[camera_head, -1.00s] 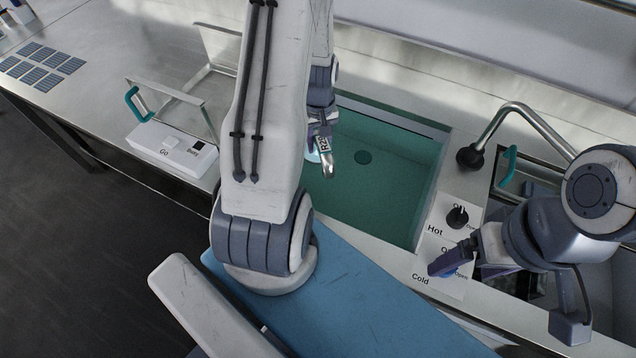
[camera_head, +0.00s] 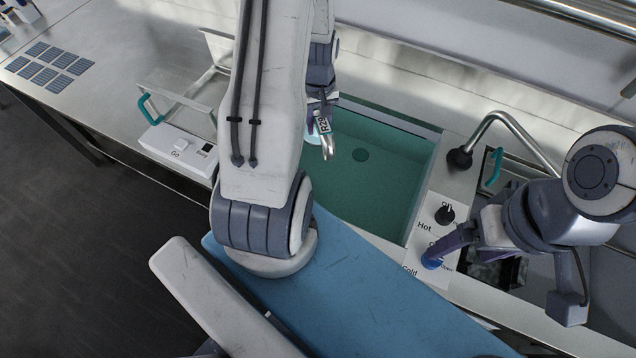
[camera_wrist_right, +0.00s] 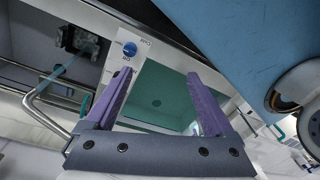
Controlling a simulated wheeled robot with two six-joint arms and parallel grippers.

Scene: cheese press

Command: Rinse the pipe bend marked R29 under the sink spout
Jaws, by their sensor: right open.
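The metallic pipe bend marked R29 (camera_head: 326,143) hangs at my left gripper (camera_head: 319,112), which appears shut on it over the left side of the teal sink basin (camera_head: 385,185). My left arm partly hides that gripper. The curved spout (camera_head: 515,124) stands right of the basin. My right gripper (camera_head: 441,250) is open, its purple fingers by the blue Cold knob (camera_head: 431,263). In the right wrist view the knob (camera_wrist_right: 130,48) lies just beyond one fingertip, apart from the other; contact is unclear. The black Hot knob (camera_head: 445,215) is behind it.
A white box with Go and Busy labels (camera_head: 172,150) stands left of the basin, beside a clear-walled container with a teal handle (camera_head: 148,108). Another teal handle (camera_head: 493,167) is right of the spout. Blue panels (camera_head: 55,66) lie on the far-left counter.

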